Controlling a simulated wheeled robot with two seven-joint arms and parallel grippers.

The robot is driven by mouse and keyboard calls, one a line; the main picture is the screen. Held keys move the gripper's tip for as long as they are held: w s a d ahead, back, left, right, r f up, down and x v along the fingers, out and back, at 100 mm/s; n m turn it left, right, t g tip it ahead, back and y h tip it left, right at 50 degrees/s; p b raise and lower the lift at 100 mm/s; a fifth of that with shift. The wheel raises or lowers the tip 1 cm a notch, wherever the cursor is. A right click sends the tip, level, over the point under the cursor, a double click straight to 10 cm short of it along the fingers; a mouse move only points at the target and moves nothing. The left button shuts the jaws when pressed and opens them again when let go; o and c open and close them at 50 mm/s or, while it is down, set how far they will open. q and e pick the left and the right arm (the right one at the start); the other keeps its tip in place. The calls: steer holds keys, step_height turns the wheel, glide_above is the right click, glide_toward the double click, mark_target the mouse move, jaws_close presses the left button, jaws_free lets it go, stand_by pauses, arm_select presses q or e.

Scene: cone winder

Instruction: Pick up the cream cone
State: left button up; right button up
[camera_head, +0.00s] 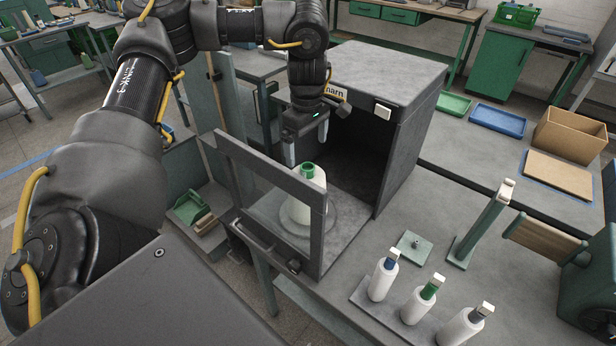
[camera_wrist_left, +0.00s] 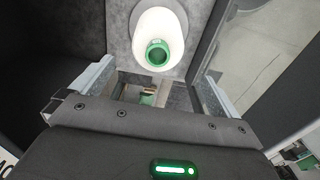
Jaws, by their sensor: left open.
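The cream cone (camera_head: 303,208) stands upright on a round disc (camera_head: 328,222) in the open front of a dark box-shaped housing, with a green tube end showing on top. In the left wrist view the cream cone (camera_wrist_left: 160,22) is at the top middle, its green end (camera_wrist_left: 157,53) facing the camera. My left gripper (camera_head: 307,148) hangs just above the cone with its fingers apart and nothing between them. In the left wrist view the left gripper (camera_wrist_left: 160,75) has a finger on either side of the picture, and the cone lies beyond the fingertips. My right gripper is not seen.
The dark housing (camera_head: 400,75) rises right behind the gripper.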

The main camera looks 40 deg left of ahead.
mark_target(308, 166)
arm_select(q)
steer(key=shift+f, duration=2.85)
steer(key=f, duration=0.5)
steer(key=shift+w+a, duration=0.1)
steer(key=shift+w, duration=0.1)
steer(key=shift+r, duration=0.1)
steer(key=c, duration=0.8)
steer(key=shift+c, duration=0.5)
steer(key=shift+r, duration=0.1)
